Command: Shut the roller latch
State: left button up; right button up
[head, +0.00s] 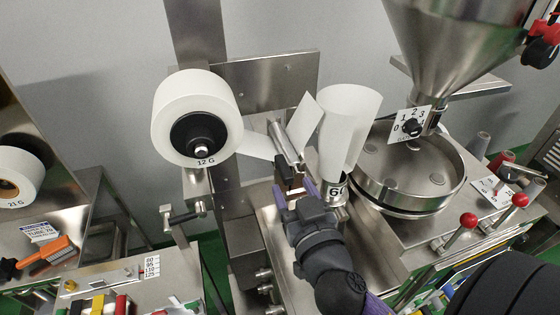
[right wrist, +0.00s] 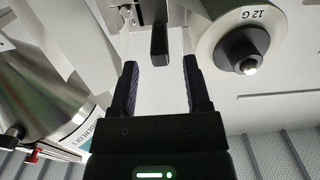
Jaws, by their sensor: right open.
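My right gripper (head: 294,190) is open at the paper rollers (head: 284,142), with its purple fingers pointing up toward them. In the right wrist view the gripper (right wrist: 160,68) shows nothing held between its fingers. A dark bar-shaped lever (right wrist: 159,45), which looks like the roller latch, stands just beyond the fingertips, roughly centred between them. I cannot tell from these views whether it touches a finger or how far it is turned. In the head view the gripper largely hides this spot. My left gripper is not in view.
The white paper roll (head: 195,92) marked 12 G is left of the rollers; its paper runs to them. The paper tube (head: 348,125) stands close right of the gripper. Farther right are the round steel bowl (head: 412,178), the hopper (head: 450,40) and red-knobbed levers (head: 468,221).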

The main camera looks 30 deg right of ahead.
aim_at(290, 182)
jog(key=p+x, duration=0.1)
jog(key=x, duration=0.4)
jog(key=shift+w, duration=0.1)
grip_shut()
